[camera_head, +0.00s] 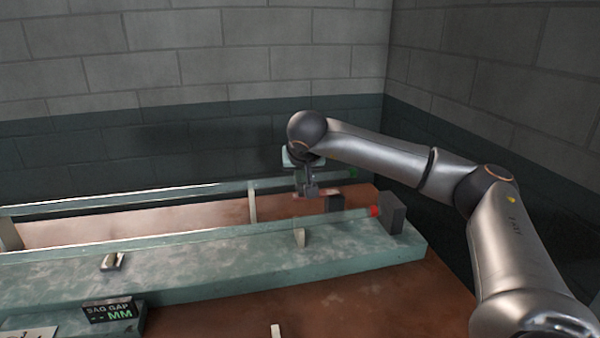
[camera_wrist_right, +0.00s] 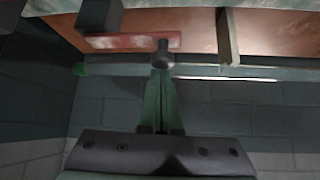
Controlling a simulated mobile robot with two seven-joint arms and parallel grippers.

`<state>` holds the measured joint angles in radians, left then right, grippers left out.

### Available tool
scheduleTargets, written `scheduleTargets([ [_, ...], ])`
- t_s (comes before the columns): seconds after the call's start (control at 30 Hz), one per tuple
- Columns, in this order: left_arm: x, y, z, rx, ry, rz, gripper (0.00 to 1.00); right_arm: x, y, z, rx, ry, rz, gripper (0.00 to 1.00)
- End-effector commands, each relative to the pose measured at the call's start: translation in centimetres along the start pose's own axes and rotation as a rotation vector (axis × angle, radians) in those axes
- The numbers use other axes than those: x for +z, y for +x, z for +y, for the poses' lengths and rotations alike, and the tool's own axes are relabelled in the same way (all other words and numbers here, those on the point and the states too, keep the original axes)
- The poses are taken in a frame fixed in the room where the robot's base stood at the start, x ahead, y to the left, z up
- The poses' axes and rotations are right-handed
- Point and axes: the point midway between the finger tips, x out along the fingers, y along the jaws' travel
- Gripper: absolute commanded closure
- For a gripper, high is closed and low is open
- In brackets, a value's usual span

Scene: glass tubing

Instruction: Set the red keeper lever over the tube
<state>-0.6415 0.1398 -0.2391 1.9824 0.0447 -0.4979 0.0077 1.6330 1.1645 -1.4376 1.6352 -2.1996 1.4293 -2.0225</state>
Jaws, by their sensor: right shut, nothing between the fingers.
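The red keeper lever (camera_wrist_right: 130,41) shows in the wrist view as a flat worn bar, running roughly parallel to a glass tube (camera_wrist_right: 215,71) and apart from it in the picture. In the head view the lever (camera_head: 327,194) is a small red patch, partly hidden by my right gripper. That back tube (camera_head: 150,193) ends in a green tip (camera_head: 352,174). My right gripper (camera_head: 309,193) points down at the lever; its shut, empty fingertips (camera_wrist_right: 162,57) overlap the tube and lever edge in the wrist view. Whether they touch the lever is unclear. My left gripper is out of view.
A front tube (camera_head: 200,237) with a red end (camera_head: 375,211) lies above the pale green bench (camera_head: 250,270). Dark blocks (camera_head: 393,212) stand by the tube ends. A thin upright support (camera_head: 252,203) stands left of my gripper. A sag gap display (camera_head: 108,310) is at front left.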

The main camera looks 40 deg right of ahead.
Motion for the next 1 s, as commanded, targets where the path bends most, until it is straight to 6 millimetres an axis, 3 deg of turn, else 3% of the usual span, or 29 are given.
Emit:
scheduleTargets([
  [1.0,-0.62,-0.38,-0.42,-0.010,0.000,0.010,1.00,0.87,-0.78,0.20,-0.091,-0.100,-0.002,1.00],
])
